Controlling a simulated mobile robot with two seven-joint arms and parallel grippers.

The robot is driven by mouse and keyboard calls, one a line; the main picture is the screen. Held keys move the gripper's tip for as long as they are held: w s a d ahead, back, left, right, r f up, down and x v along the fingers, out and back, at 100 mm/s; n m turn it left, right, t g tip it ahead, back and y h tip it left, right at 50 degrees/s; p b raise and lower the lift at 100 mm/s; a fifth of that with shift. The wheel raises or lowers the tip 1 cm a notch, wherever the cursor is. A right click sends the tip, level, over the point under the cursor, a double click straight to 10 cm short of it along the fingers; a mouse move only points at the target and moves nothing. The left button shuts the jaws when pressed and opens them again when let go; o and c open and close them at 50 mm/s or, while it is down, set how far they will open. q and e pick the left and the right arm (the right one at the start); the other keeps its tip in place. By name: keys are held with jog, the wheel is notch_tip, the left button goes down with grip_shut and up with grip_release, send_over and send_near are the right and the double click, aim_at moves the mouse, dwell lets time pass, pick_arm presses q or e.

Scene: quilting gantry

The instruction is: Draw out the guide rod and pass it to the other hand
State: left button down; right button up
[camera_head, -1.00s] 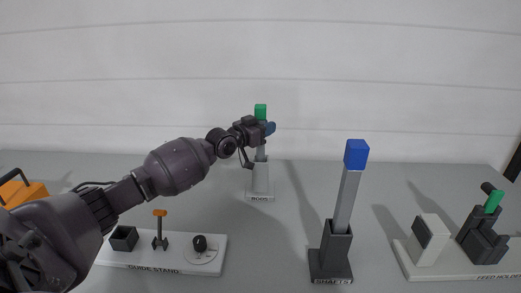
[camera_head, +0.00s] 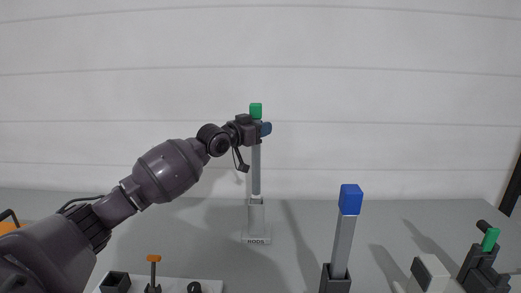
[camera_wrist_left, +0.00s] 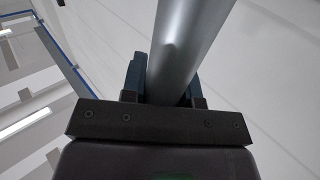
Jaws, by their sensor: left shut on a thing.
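The guide rod (camera_head: 256,168) is a grey shaft with a green cap on top. It stands upright, with its lower end at or in the mouth of the light grey holder marked RODS (camera_head: 257,215); I cannot tell how deep. My left gripper (camera_head: 262,129) is shut on the rod just below the green cap. In the left wrist view the grey rod (camera_wrist_left: 186,45) runs between the fingers of my left gripper (camera_wrist_left: 165,85). My right gripper is not in view.
A blue-capped shaft (camera_head: 345,235) leans slightly in a dark holder at the front right. A feed holder with a green-topped piece (camera_head: 490,240) stands at the far right. The guide stand (camera_head: 210,286) is at the front left. The table behind the blue-capped shaft is clear.

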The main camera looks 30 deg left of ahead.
aim_at(261, 104)
pick_arm(q)
notch_tip(261, 104, up, 7)
jog(key=shift+f, duration=0.1)
dwell(0.5)
